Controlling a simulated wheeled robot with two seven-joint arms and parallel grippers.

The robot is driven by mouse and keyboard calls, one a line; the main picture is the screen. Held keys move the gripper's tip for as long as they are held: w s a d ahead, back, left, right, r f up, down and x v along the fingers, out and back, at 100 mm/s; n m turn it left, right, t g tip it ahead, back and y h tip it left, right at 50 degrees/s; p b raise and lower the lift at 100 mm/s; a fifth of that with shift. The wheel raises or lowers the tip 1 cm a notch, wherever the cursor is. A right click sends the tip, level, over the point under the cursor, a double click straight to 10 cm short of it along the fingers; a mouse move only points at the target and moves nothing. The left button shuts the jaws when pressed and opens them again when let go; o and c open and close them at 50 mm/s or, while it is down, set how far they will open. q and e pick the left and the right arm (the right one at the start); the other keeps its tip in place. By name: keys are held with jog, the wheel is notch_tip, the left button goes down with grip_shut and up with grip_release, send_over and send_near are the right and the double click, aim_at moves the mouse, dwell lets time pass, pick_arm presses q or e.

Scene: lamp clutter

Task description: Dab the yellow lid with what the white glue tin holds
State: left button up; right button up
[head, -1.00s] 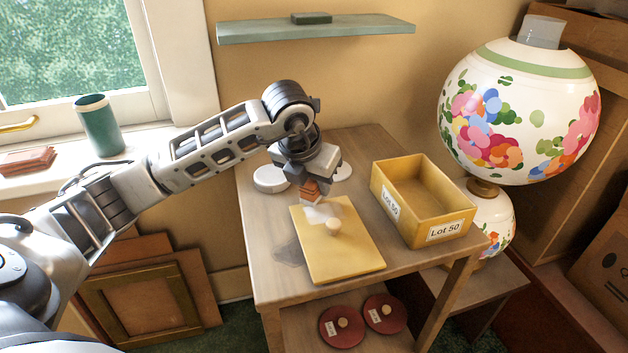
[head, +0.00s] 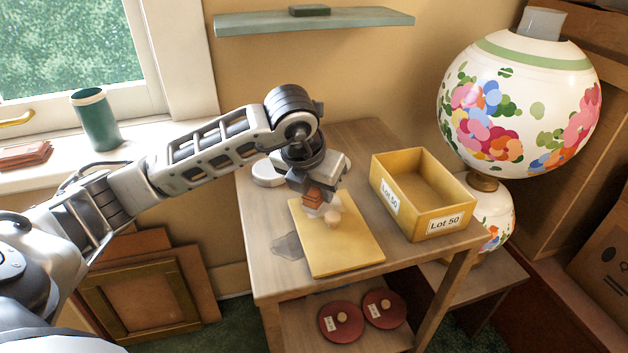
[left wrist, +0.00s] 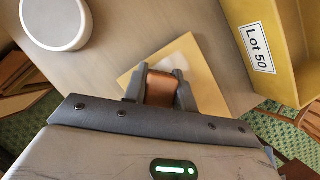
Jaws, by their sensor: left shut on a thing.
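The yellow lid (head: 345,251) lies flat on the small wooden table, with a pale round knob (head: 333,220) on it. My left gripper (head: 318,193) is over the lid's far part, pointing down and shut on an orange-brown block (head: 314,197). The block also shows between the fingers in the left wrist view (left wrist: 163,86). Something white shows just below the block, beside the knob; whether the block touches the lid I cannot tell. The white round tin (head: 267,174) stands behind the lid, at upper left in the left wrist view (left wrist: 56,20). My right gripper is not in view.
An open yellow box (head: 427,205) labelled Lot 50 stands right of the lid. A large flowered lamp (head: 520,110) is beyond it. Two red discs (head: 341,322) lie on the shelf below. A green shelf (head: 315,22) hangs above; a green cup (head: 96,120) stands on the sill.

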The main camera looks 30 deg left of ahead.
aim_at(341, 210)
pick_arm(q)
jog(key=shift+s+d+f, duration=0.1)
jog(key=shift+s+d, duration=1.1)
jog(key=shift+d, duration=0.2)
jog(key=shift+w+d, duration=0.5)
jog(key=shift+w, duration=0.05)
jog(key=shift+w+a+b, duration=0.6)
jog(key=shift+w+a, duration=0.45)
jog(key=shift+a, duration=0.2)
jog(key=shift+w+a+b, duration=0.55)
jog(key=shift+w+a, duration=0.5)
jog(key=shift+a, duration=0.2)
jog(key=shift+w+d, duration=0.45)
jog(key=shift+w, duration=0.1)
jog(key=shift+s+d, duration=1.1)
jog(key=shift+d, duration=0.2)
jog(key=shift+s+d, duration=1.05)
jog(key=shift+d, duration=0.2)
jog(key=shift+r+p, duration=2.2)
jog(key=shift+r, duration=0.85)
